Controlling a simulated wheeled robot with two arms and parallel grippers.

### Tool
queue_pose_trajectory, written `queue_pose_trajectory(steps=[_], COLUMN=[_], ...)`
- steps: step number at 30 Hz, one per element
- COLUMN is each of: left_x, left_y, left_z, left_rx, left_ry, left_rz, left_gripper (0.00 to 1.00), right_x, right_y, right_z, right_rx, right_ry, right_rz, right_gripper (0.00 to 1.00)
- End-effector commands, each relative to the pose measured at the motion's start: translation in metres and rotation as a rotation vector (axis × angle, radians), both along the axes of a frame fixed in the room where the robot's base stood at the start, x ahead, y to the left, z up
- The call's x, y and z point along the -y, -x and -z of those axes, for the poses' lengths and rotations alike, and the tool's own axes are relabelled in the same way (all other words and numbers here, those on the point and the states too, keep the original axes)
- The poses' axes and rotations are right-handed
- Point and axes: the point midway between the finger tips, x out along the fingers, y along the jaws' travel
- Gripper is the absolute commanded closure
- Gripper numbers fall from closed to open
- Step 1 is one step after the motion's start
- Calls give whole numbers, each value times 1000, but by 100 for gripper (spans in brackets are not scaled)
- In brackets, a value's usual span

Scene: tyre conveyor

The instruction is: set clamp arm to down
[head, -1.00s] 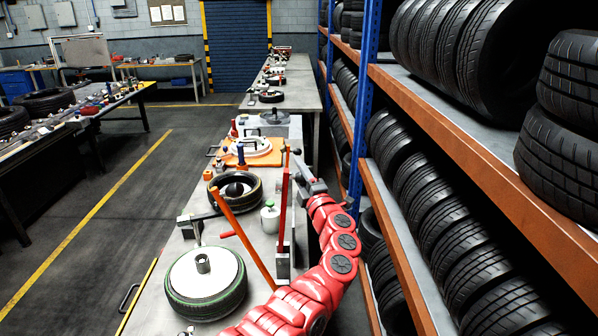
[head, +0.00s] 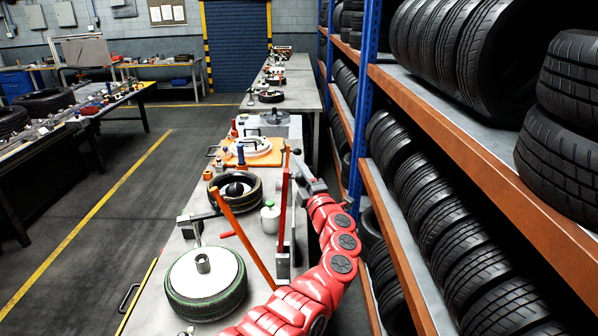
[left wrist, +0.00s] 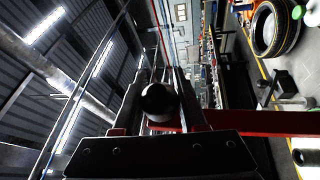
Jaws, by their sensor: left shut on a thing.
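The clamp arm is a slim red bar (head: 284,205) standing nearly upright on a grey post at the right side of the bench. In the left wrist view, the red bar (left wrist: 255,122) runs to the right from a black ball knob (left wrist: 158,103). My left gripper (head: 299,162) is at the top of the upright bar, shut on its knob end. The left gripper's fingers (left wrist: 155,88) lie around the knob in the left wrist view. The gripper partly hides the bar's top end. My right gripper is not in view.
A leaning orange bar (head: 243,238) stands left of the upright bar. A green-edged tyre with a white disc (head: 205,272) and another tyre (head: 252,199) lie on the bench. A tyre rack (head: 425,105) stands close on the right.

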Motion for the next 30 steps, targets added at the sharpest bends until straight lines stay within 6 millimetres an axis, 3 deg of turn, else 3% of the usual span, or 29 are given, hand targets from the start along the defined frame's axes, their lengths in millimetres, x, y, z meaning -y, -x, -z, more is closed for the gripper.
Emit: queue_pose_trajectory(steps=[14,20,30], left_x=[-10,-39,-114], left_y=[0,0,0], left_z=[-4,-11,-5], left_rx=[0,1,5], left_ry=[30,132,383], left_rz=[-3,-5,-9], left_gripper=[100,100,100], right_x=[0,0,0], right_y=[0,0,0], right_z=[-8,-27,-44], right_rx=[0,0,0], right_ry=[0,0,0], right_rz=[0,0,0], right_gripper=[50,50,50])
